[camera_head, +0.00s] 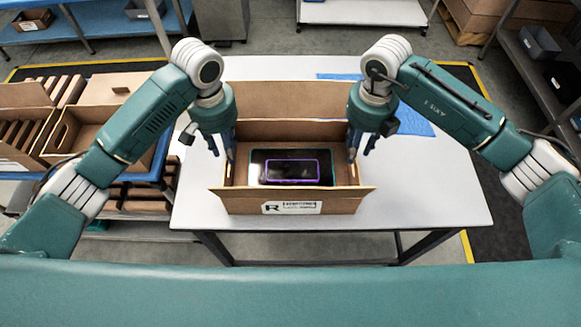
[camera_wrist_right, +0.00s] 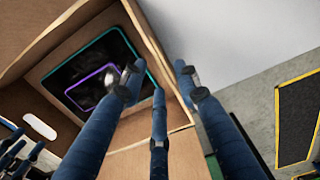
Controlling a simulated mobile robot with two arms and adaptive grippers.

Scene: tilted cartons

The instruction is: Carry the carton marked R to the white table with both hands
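The carton marked R (camera_head: 240,204) is an open brown box with its flaps up, standing on the white table (camera_head: 440,200). Its front label shows the R. A dark, flat tablet-like item with a smaller purple-edged one on top lies inside. My left gripper (camera_head: 222,152) is at the carton's left side wall, fingers apart. My right gripper (camera_head: 360,151) is at the right side wall, fingers apart. In the right wrist view its fingers (camera_wrist_right: 158,78) spread over the carton's wall edge (camera_wrist_right: 180,105), with one finger on the inner side. Contact with the wall cannot be told.
A blue sheet (camera_head: 415,122) lies on the table behind the carton's right side. More brown cartons (camera_head: 95,125) stand on a rack to the left. Shelves stand at the back left and right. The table's right side is clear.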

